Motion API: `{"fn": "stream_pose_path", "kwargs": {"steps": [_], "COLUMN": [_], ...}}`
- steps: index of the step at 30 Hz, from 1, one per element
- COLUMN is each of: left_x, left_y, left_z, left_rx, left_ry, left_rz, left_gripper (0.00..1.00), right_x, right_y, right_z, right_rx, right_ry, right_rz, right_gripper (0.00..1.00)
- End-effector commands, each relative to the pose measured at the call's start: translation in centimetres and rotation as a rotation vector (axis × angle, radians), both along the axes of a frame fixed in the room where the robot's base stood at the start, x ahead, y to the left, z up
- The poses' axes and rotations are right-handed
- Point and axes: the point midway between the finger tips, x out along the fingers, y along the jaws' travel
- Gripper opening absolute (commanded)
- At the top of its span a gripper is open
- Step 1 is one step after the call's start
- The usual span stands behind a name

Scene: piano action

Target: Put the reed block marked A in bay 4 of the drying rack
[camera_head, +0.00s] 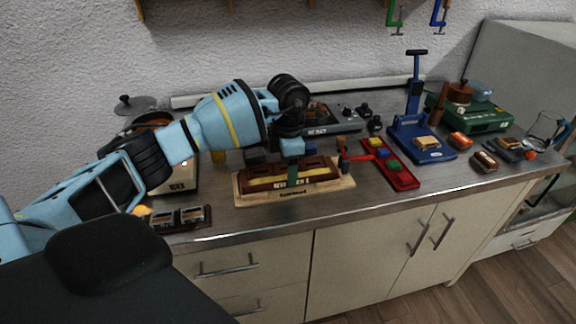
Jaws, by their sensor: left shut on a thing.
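My left gripper (291,148) reaches in from the left and points down over a long reddish-brown piece on a pale wooden base (250,198). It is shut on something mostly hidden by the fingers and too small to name. A green upright strip (293,175) shows just below the fingers; I cannot tell whether it is held or part of the wooden piece. A dark tray (154,229) at the front left holds small metal-topped blocks. No letter A or bay number is readable, so I cannot single out the block or the rack. My right gripper is not in view.
A red tray (404,181) with coloured blocks lies right of the wooden base. A blue press (420,145) stands behind it. Small blocks (484,161) and a green case (487,119) are at the right. The worktop's front strip (330,218) is clear.

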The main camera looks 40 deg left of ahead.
Motion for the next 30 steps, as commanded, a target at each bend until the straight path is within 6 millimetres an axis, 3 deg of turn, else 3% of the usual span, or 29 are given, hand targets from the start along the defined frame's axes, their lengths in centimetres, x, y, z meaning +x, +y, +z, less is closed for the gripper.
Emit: {"fn": "stream_pose_path", "kwargs": {"steps": [4, 5, 9, 21, 30], "left_x": [0.0, 0.0, 0.0, 0.0, 0.0], "left_y": [0.0, 0.0, 0.0, 0.0, -0.4], "left_z": [-0.4, -0.4, -0.4, -0.7, 4.4], "left_rx": [0.0, 0.0, 0.0, -0.001, -0.001], "left_ry": [0.0, 0.0, 0.0, 0.002, -0.002], "left_rz": [0.0, 0.0, 0.0, 0.0, 0.0], "left_gripper": [0.29, 0.62, 0.81, 0.81, 0.81], "right_x": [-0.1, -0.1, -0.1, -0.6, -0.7], "right_y": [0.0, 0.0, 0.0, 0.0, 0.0], "right_z": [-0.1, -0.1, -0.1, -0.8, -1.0], "right_rx": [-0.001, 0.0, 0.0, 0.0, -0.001], "right_ry": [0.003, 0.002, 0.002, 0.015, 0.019], "right_rz": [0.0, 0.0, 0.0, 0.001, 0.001], "right_gripper": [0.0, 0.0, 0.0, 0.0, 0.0]}}
